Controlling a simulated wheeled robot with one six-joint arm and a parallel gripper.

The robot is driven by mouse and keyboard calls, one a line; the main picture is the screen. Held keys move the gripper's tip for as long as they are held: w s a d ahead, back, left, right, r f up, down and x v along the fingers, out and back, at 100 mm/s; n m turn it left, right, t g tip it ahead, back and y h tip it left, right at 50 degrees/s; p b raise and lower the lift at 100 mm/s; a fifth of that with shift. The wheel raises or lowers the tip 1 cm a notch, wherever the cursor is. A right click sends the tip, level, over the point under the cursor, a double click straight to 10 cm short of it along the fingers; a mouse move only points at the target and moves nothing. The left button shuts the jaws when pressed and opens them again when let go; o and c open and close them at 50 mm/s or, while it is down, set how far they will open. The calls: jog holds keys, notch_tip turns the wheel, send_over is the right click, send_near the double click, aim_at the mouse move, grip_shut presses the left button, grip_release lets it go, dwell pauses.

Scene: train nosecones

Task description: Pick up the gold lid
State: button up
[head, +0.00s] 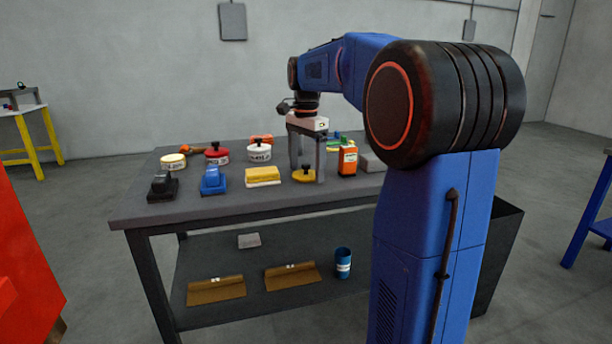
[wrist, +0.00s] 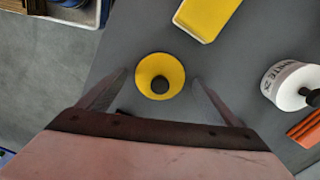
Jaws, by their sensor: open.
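The gold lid is a round yellow-gold disc with a dark knob at its centre. It lies on the grey tabletop near the front edge in the head view (head: 302,178), and it shows in the wrist view (wrist: 149,71). My gripper (head: 308,174) reaches down over the table at the lid. In the wrist view my gripper (wrist: 160,82) is open, with one finger on each side of the lid and a gap on both sides. Nothing is held. The height of the fingertips above the tabletop is hard to tell.
A yellow-topped block (head: 262,175) lies left of the lid, and an orange bottle (head: 347,160) stands to its right. A white labelled tin (head: 259,154) stands behind. Blue (head: 213,181) and black (head: 162,188) objects sit further left. The table's front edge is close.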

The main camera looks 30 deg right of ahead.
jog(key=c, duration=1.1)
jog(key=shift+c, duration=0.2)
